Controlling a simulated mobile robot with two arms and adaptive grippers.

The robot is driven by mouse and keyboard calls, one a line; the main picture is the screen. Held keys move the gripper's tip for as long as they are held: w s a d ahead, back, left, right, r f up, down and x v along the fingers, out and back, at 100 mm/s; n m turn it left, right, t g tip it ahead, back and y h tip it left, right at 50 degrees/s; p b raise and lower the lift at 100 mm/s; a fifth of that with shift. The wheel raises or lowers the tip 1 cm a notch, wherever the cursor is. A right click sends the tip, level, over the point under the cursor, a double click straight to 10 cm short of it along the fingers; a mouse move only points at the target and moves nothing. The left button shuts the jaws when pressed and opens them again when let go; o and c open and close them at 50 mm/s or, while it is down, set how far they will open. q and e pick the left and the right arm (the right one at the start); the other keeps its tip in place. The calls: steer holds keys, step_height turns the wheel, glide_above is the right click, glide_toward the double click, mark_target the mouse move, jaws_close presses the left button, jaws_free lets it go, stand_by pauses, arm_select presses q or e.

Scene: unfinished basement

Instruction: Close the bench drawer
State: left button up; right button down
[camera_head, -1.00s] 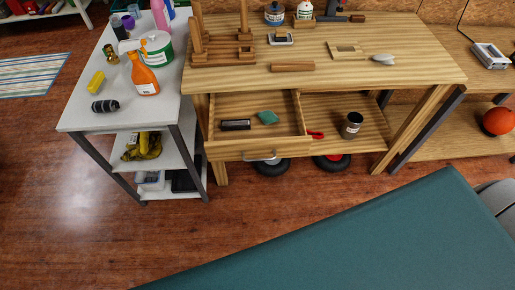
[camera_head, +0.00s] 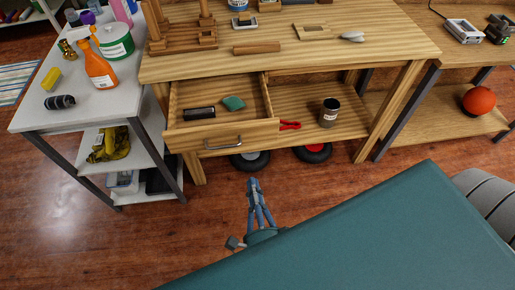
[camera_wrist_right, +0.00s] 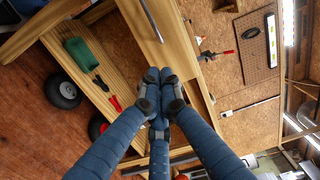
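The bench drawer (camera_head: 222,135) is pulled out from under the wooden bench top (camera_head: 300,62), at its left side. Its front carries a metal handle (camera_head: 223,144). In it lie a dark block (camera_head: 199,113) and a green sponge-like piece (camera_head: 233,103). My right gripper (camera_head: 254,182) is in front of and below the drawer front, apart from it in the head view. In the right wrist view its blue fingers (camera_wrist_right: 156,76) come together with nothing visible between them. The drawer handle (camera_wrist_right: 151,20) shows beyond the fingertips there. My left gripper is out of view.
A white cart (camera_head: 85,108) with bottles stands close left of the bench. A tin (camera_head: 329,113) and red-handled tool (camera_head: 290,125) lie on the lower shelf. Wheels (camera_head: 250,160) show under the bench. A red ball (camera_head: 479,100) sits on a shelf at right.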

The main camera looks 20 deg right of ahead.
steer(key=m, duration=0.1)
steer(key=p, duration=0.3)
glide_toward(248, 136)
steer(key=shift+h, duration=0.3)
steer(key=x, duration=0.5)
steer(key=shift+w+r, duration=0.1)
steer(key=shift+w, duration=0.35)
steer(key=shift+w+d, duration=0.2)
steer(key=shift+w, duration=0.4)
